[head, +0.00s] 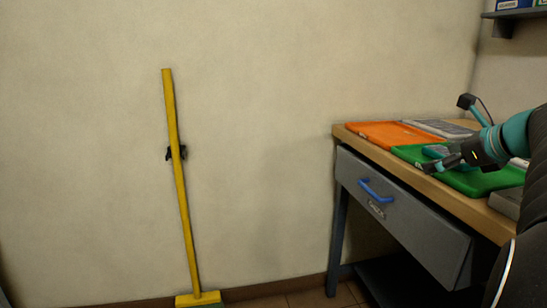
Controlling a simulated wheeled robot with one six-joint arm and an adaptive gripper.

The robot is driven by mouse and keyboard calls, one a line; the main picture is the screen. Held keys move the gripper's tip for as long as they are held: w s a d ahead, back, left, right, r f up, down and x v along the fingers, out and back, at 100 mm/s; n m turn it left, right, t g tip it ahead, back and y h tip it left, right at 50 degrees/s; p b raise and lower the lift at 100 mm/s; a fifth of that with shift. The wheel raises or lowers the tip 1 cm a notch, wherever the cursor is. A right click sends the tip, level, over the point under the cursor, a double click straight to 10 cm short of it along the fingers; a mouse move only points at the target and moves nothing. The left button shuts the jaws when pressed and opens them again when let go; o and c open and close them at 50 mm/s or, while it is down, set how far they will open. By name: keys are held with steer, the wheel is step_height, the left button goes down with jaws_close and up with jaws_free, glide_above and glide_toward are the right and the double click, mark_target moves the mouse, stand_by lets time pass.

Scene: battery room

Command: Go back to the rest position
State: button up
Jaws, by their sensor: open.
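My gripper (434,162) is at the right of the head view, at the end of my teal and black arm. It is above or near the green mat (472,183) on the wooden bench (454,201). I see nothing held in it. The gap between its fingers is small in this view, and I cannot tell whether it touches the mat.
An orange mat (375,133) and a grey tray (440,128) lie at the back of the bench. A grey drawer with a blue handle (376,190) is below. A yellow broom (182,190) leans on the wall. A shelf (508,15) hangs at upper right.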

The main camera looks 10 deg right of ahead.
steer(key=s+a+f+n+g+p, duration=0.15)
steer(key=s+a+f+n, duration=0.25)
steer(key=a+n, duration=0.5)
steer(key=s+a+f+n+g, duration=0.3)
steer(key=a+f+n, duration=0.15)
steer(key=a, duration=0.85)
steer(key=s+a+f+n+h+p, duration=0.1)
steer(key=s+a+f+n, duration=0.3)
steer(key=s+n, duration=0.2)
steer(key=s+a+f+n+g+h+p, duration=0.1)
steer(key=s+a+f+n, duration=0.2)
steer(key=n, duration=0.6)
steer(key=s+f, duration=0.2)
steer(key=s, duration=0.1)
steer(key=shift+s+a+n, duration=0.35)
steer(key=shift+s+a, duration=0.05)
